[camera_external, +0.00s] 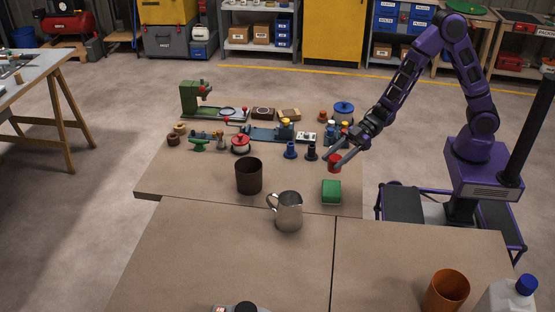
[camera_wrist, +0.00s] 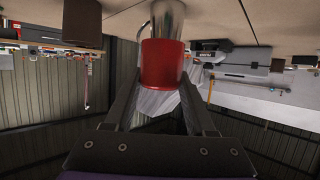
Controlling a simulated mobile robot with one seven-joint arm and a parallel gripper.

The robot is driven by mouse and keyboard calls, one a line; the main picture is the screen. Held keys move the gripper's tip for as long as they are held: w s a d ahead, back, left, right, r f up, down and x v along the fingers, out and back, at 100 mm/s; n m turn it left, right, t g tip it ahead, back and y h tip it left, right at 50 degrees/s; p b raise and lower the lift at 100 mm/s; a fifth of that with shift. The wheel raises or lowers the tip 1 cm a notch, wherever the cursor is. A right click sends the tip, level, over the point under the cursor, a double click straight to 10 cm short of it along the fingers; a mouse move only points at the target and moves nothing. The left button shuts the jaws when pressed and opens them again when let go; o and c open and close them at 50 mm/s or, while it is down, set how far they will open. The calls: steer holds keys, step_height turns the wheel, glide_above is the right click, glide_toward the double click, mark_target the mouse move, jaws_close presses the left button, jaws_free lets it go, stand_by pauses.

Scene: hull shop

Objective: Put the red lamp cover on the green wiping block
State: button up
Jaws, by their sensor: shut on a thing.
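The red lamp cover (camera_external: 334,163) is between the fingertips of my gripper (camera_external: 338,156), which is shut on it. In the wrist view the red cover (camera_wrist: 162,68) fills the space between the two dark fingers of my gripper (camera_wrist: 160,82). The green wiping block (camera_external: 332,191) lies on the near right part of the far table, its top bare. In the external view the cover shows just above and behind the block, apart from it. The block does not show in the wrist view.
A metal mug (camera_external: 289,211) and a dark brown cup (camera_external: 249,176) stand left of the block. Blue and black spools (camera_external: 291,150) and several tools crowd the table behind. An orange cup (camera_external: 447,291) and a white bottle (camera_external: 508,297) stand at the near right.

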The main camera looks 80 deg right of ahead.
step_height(320, 180, down, 8)
steer(key=shift+r+b, duration=0.1)
steer(key=shift+b, duration=0.6)
steer(key=o, duration=1.3)
steer(key=p+v, duration=0.1)
steer(key=v, duration=1.1)
steer(key=shift+p, duration=0.35)
steer(key=shift+w, duration=0.1)
